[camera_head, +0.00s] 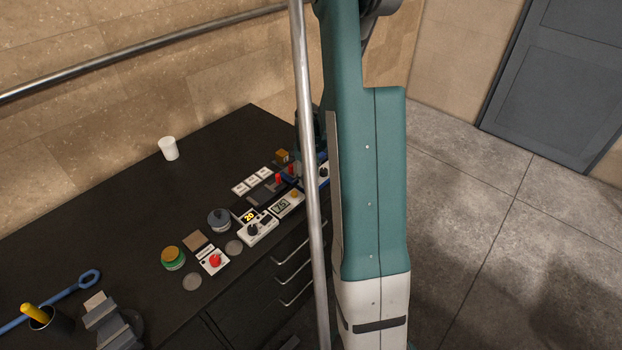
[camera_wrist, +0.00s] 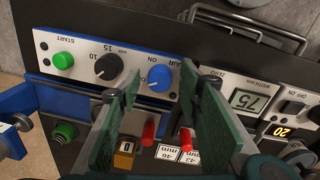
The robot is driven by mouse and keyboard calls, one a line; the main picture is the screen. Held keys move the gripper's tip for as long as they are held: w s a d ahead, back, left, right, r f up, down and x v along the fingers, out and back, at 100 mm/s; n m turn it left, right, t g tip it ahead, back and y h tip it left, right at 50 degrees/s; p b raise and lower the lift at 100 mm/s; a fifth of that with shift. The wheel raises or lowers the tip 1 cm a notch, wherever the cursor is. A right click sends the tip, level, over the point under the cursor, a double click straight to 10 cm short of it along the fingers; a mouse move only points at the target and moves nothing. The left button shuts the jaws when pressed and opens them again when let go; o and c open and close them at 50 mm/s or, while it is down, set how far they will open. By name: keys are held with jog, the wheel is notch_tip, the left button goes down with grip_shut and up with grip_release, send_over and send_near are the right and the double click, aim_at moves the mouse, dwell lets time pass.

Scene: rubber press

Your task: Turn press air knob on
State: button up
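The blue air knob (camera_wrist: 159,78) sits on a white control panel (camera_wrist: 78,45) in the wrist view. "AIR" and "ON" are printed beside it; I cannot tell which way it points. My gripper (camera_wrist: 160,72) is open, with one green finger on each side of the knob. The fingertips appear close to the panel; I cannot tell whether they touch the knob. In the head view my arm and a metal pole hide the knob and most of my gripper.
On the panel are a black timer dial (camera_wrist: 108,67) and a green START button (camera_wrist: 63,60). Red handles (camera_wrist: 148,132) stand between the fingers, lower in view. A display box (camera_wrist: 252,100) is at right. A white cup (camera_head: 168,148) stands on the black bench (camera_head: 100,190).

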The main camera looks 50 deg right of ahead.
jog(key=shift+c, duration=0.5)
jog(key=c, duration=0.8)
